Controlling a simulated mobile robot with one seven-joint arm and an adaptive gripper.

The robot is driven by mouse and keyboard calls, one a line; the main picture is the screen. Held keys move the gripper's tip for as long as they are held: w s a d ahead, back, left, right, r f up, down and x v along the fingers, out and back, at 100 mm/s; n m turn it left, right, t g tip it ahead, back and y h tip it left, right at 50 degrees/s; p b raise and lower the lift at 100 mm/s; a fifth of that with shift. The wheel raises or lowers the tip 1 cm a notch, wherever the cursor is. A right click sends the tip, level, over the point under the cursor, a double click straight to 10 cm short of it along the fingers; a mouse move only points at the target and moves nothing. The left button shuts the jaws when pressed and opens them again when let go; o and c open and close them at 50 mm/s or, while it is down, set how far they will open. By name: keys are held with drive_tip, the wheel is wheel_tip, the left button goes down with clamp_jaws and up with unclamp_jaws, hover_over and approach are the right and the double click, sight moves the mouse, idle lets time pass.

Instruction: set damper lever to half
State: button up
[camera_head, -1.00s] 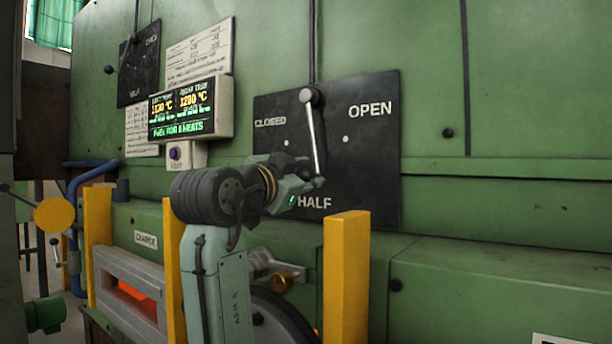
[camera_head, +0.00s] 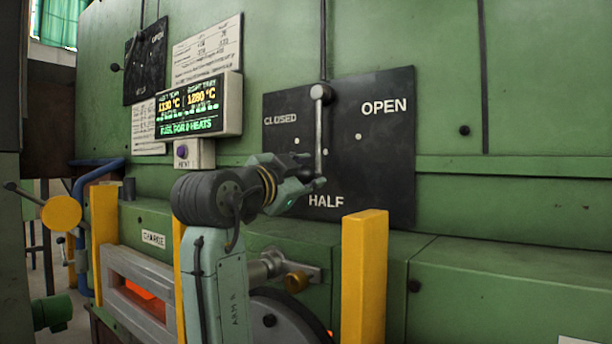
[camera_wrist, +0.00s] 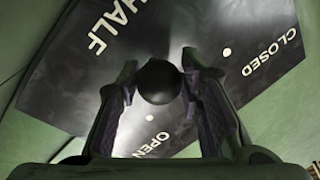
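The damper lever (camera_head: 319,135) is a thin grey arm on a round pivot, in front of a black plate (camera_head: 385,165) marked CLOSED, OPEN and HALF. It hangs almost straight down, its lower end just above the HALF label (camera_head: 326,201) and slightly left of its middle. My gripper (camera_head: 312,182) reaches the lower end of the lever from the left. In the wrist view, the dark round lever knob (camera_wrist: 160,82) sits between my fingertips, which appear to press on it from both sides. The contact itself is dark.
A yellow post (camera_head: 365,280) stands right of my arm, below the plate. A display box (camera_head: 228,110) showing temperatures is at upper left. A smaller black plate (camera_head: 145,75) with another lever is farther left.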

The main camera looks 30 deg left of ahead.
drive_tip(key=o, duration=0.3)
drive_tip(key=shift+o, duration=0.2)
drive_tip(key=s+f, duration=0.1)
drive_tip(key=s, duration=1.1)
drive_tip(key=shift+d+f, duration=0.15)
drive_tip(key=shift+d, duration=0.15)
